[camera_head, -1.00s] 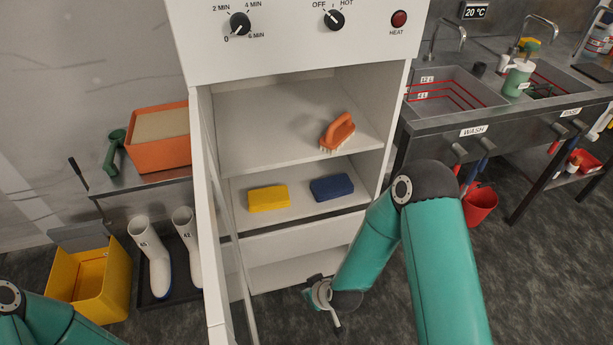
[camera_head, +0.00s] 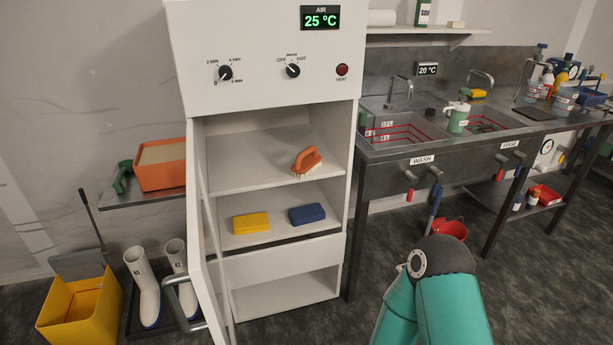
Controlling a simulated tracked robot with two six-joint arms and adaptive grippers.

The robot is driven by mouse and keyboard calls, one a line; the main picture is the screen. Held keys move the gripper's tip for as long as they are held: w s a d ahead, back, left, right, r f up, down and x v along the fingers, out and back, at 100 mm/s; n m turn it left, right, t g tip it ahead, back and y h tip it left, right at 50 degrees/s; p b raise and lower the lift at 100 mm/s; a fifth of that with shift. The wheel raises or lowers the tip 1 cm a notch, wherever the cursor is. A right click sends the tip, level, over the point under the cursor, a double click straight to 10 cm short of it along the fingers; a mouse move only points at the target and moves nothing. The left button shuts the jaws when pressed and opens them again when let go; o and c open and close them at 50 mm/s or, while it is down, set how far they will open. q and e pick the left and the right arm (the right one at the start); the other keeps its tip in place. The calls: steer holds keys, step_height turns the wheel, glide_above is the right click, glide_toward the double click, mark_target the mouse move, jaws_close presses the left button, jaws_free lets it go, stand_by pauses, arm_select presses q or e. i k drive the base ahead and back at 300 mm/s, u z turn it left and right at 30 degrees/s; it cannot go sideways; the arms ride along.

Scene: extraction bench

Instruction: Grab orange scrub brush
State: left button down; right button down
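The orange scrub brush (camera_head: 306,161) lies on the upper shelf (camera_head: 240,172) of the open white cabinet, towards the right side of the shelf. It has an arched orange handle and pale bristles facing down. My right arm shows at the lower right, to the right of and below the cabinet. Its gripper is out of the frame or hidden, and nothing of it touches the brush. My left arm and gripper are not in view.
A yellow sponge (camera_head: 251,223) and a blue sponge (camera_head: 307,214) lie on the shelf below. The cabinet door (camera_head: 206,262) stands open on the left. A metal sink bench (camera_head: 387,153) stands right of the cabinet. Dark floor is free in front.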

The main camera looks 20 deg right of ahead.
mark_target(305, 163)
steer(key=k, duration=0.85)
steer(key=u, duration=0.85)
steer(key=i, duration=0.1)
steer(key=z, duration=2.4)
steer(key=i, duration=1.9)
steer(key=u, duration=1.3)
steer(key=i, duration=1)
steer(key=z, duration=0.05)
